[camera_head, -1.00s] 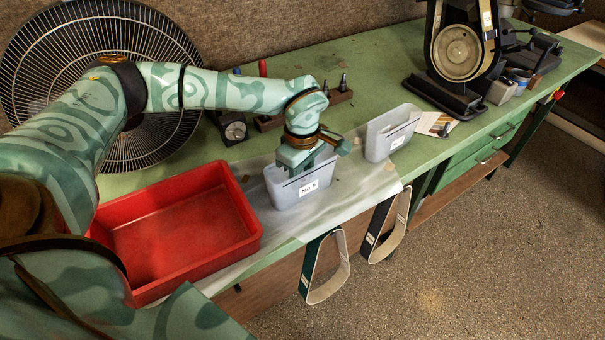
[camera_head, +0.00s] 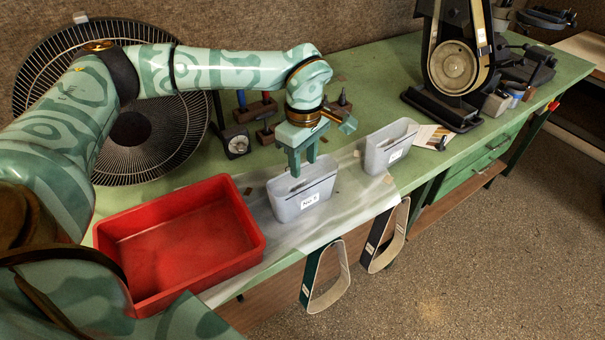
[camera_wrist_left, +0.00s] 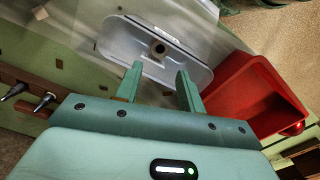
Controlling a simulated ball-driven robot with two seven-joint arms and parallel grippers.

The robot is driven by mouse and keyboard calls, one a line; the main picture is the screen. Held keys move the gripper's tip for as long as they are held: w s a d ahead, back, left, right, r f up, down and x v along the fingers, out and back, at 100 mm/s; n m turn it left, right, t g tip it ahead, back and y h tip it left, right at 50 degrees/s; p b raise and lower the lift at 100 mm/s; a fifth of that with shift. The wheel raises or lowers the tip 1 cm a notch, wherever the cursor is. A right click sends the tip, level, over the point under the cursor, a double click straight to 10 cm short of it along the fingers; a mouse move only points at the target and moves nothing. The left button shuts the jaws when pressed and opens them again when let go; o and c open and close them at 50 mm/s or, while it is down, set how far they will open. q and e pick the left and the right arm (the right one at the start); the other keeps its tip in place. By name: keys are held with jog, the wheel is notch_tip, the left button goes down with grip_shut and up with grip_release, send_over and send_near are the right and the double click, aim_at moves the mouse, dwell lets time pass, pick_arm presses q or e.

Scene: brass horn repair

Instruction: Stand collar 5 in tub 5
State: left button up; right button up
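A grey tub (camera_head: 301,204) with a white number label (camera_head: 309,201) stands on the bench right of the red tray; the digit looks like a 5 but is small. In the head view the tub's wall hides the collar. My left gripper (camera_head: 303,166) is open and empty just above the tub. Its two fingers (camera_wrist_left: 159,70) are apart in the wrist view, with the collar beyond them. My right gripper is not in view.
A red tray (camera_head: 250,226) lies left of the tub, apparently empty. A second grey tub (camera_head: 374,158) stands to the right. Wooden blocks with tools (camera_head: 262,110) and a dial gauge (camera_head: 236,144) are behind. A belt sander (camera_head: 455,70) stands farther right. Belts (camera_head: 335,290) hang at the front edge.

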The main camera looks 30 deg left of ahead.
pick_arm(q)
jog(key=shift+r, duration=1.55)
